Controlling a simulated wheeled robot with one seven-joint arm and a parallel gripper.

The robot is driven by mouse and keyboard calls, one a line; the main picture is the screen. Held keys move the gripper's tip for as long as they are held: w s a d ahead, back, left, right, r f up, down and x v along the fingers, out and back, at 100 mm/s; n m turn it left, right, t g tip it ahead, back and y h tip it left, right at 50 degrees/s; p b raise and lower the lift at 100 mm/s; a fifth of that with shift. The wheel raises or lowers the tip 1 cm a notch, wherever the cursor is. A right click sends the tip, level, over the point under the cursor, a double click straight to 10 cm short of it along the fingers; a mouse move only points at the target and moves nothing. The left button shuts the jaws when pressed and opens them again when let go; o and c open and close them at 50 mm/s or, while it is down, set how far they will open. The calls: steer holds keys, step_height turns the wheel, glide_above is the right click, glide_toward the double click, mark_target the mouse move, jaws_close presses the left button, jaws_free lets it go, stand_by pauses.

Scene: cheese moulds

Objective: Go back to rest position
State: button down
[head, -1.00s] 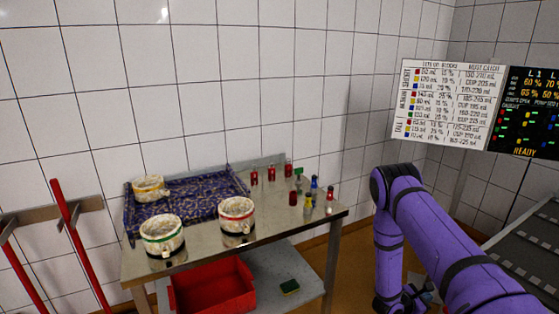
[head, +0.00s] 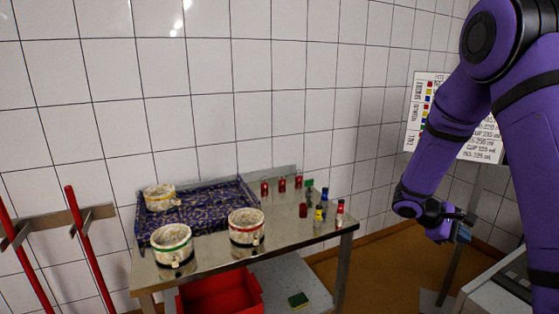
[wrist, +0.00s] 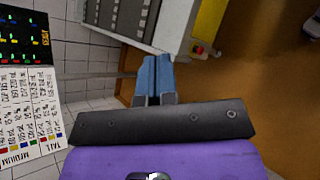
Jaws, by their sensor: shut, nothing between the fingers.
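My gripper (wrist: 153,78) shows in the wrist view with its two blue fingers side by side and closed, nothing between them. In the head view my gripper (head: 461,232) hangs at the right, at the end of my purple arm. It is well to the right of the steel table (head: 215,268) and apart from everything on it. On the table, a mould with a green band (head: 172,248) and a mould with a red band (head: 247,230) stand at the front. A mould with a yellow band (head: 160,198) stands on the blue patterned tray (head: 195,208).
Several small red, green, blue and yellow bottles (head: 321,211) stand at the table's right end. A red crate (head: 222,293) and a sponge (head: 298,300) are below. A wall chart (head: 425,105) hangs behind my arm. A conveyor (wrist: 130,18) shows in the wrist view.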

steer(key=s+a+r+m+t+y, duration=0.3)
steer(key=s+a+r+t+y, duration=0.1)
steer(key=s+a+r, duration=0.5)
steer(key=s+a+r+m+t+y, duration=0.4)
steer(key=s+a+r+y, duration=0.3)
steer(key=s+a+r, duration=0.3)
steer(key=s+r, duration=0.3)
steer(key=s, duration=0.3)
steer(key=shift+s+a+r, duration=0.15)
steer(key=shift+a+r, duration=0.05)
steer(key=shift+r, duration=0.1)
stand_by(0.7)
